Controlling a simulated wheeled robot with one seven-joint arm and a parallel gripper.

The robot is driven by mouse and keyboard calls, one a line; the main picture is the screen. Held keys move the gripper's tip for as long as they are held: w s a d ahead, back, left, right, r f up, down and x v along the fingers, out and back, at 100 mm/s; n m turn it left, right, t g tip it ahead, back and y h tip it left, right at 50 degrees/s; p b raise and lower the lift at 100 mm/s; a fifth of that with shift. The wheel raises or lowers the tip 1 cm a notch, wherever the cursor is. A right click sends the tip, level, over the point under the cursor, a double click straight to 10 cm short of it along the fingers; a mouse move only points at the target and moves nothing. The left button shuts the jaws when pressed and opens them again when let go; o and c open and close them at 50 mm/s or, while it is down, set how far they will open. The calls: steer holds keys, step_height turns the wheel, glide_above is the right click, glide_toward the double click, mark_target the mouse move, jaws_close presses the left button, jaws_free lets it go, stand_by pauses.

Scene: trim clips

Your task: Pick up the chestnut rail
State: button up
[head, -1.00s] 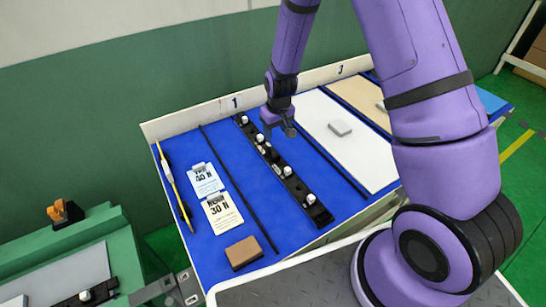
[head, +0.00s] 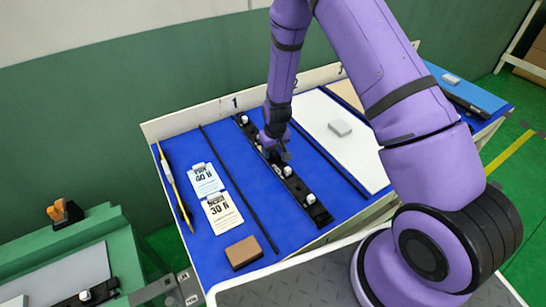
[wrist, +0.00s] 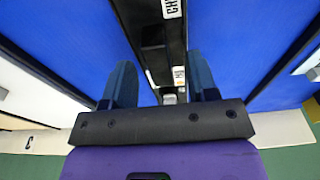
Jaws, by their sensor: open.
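A long black rail (head: 303,190) with several white knobs along it lies on the blue mat in bay 1. In the wrist view, the black rail (wrist: 153,35) carries a white label whose visible letters start "CH"; the rest is cut off. My gripper (head: 277,152) is over the rail's middle part in the head view and hides some of it. In the wrist view, my gripper (wrist: 162,85) is open, with one blue-grey finger on each side of the rail. Whether the fingers touch the rail cannot be told.
Two weight cards (head: 222,210), a brown block (head: 244,253) and a yellow pencil-like stick (head: 174,188) lie left of the rail. A thin black divider strip (head: 240,190) runs beside it. A white panel with a grey block (head: 340,128) is to the right. Another dark rail (head: 466,104) lies far right.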

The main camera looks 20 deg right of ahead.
steer(key=shift+w+f, duration=0.1)
steer(key=shift+f, duration=0.7)
jaws_close()
steer(key=shift+r, duration=0.2)
